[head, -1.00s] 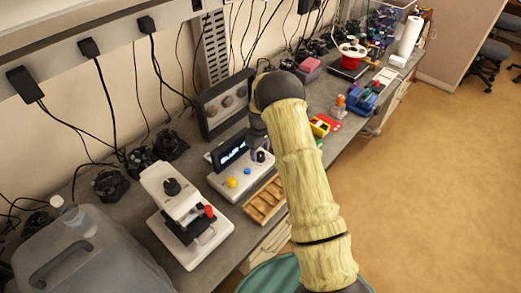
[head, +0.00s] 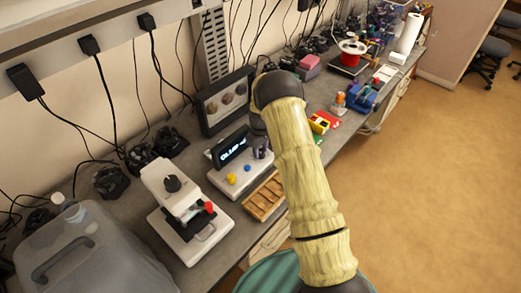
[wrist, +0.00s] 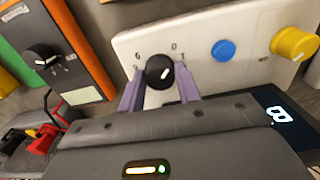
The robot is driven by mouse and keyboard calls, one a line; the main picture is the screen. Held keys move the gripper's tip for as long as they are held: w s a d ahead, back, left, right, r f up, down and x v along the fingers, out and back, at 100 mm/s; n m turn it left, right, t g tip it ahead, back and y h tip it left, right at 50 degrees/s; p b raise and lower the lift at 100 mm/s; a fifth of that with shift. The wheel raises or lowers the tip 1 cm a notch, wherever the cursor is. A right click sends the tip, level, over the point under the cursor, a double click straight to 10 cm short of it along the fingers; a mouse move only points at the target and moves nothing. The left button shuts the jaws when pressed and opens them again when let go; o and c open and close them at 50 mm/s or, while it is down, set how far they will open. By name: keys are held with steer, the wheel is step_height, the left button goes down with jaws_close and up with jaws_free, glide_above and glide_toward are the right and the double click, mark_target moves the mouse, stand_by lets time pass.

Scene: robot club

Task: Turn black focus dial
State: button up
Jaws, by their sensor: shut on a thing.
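A black dial (wrist: 157,68) with a white pointer mark sits on a white console (wrist: 205,25) with small letters around it. My gripper (wrist: 160,85) has its purple fingers on either side of the dial and is shut on it. In the head view, my gripper (head: 261,150) reaches down to the right part of the console (head: 221,178), and the fingers hide the dial there. The console also bears a lit display (head: 234,147), a blue button (wrist: 223,49) and a yellow knob (wrist: 294,43).
A white device (head: 185,225) with a black knob on top stands left of the console. A wooden tray (head: 264,199) lies in front. A grey box with round dials (head: 225,101) stands behind. A clear jug (head: 80,250) is at the near left. Open floor lies right.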

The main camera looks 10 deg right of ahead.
steer(key=shift+m+b, duration=0.35)
steer(key=shift+m, duration=0.05)
steer(key=m+b, duration=0.2)
steer(key=shift+f+m, duration=0.15)
steer(key=shift+m, duration=0.15)
steer(key=m+b, duration=0.1)
steer(key=m, duration=0.1)
steer(key=shift+m+b, duration=0.3)
steer(key=shift+m, duration=0.1)
steer(key=m+b, duration=0.1)
steer(key=m, duration=0.4)
steer(key=shift+r+b, duration=0.2)
steer(key=shift+b, duration=0.15)
steer(key=shift+w+m, duration=0.1)
steer(key=shift+m, duration=0.2)
steer(key=o, duration=1)
steer(key=shift+c, duration=0.2)
